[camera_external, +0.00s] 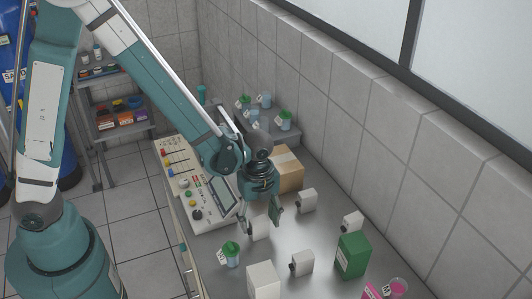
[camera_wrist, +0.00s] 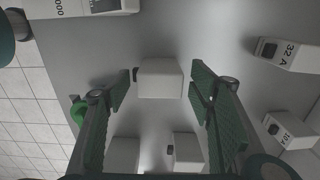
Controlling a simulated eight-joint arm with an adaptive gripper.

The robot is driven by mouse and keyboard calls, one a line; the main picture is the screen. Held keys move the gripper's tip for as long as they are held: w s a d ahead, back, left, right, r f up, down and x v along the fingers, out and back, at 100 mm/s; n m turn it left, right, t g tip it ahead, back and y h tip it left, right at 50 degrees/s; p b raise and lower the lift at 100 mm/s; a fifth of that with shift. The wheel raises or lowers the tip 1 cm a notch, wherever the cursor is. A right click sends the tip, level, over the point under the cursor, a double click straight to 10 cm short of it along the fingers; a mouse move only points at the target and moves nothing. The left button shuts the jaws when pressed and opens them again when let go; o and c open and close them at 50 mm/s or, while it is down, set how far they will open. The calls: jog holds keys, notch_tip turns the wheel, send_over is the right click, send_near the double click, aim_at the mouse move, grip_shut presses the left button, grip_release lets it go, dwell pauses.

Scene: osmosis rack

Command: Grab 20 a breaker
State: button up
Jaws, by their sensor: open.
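Several small white breakers with dark switches are on the grey metal bench. My gripper (camera_external: 262,219) points down over the bench, close to one white breaker (camera_external: 259,229). In the wrist view the fingers of my gripper (camera_wrist: 158,84) are apart, with a white breaker (camera_wrist: 160,79) showing in the gap between them. I cannot read its label, nor tell whether either finger touches it. To the right in that view lie a breaker marked 32 A (camera_wrist: 292,55) and another with an unclear label (camera_wrist: 289,131). None that I see clearly reads 20 A.
A control console (camera_external: 192,185) lies left of my gripper and a cardboard box (camera_external: 288,171) behind it. A green box (camera_external: 353,255), a white box (camera_external: 263,281) and a green-lidded cup (camera_external: 230,254) stand nearer. The tiled wall bounds the bench at right.

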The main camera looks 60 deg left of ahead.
dwell(0.4)
jog(key=c, duration=1.1)
jog(key=shift+r, duration=0.1)
jog(key=shift+r, duration=4.9)
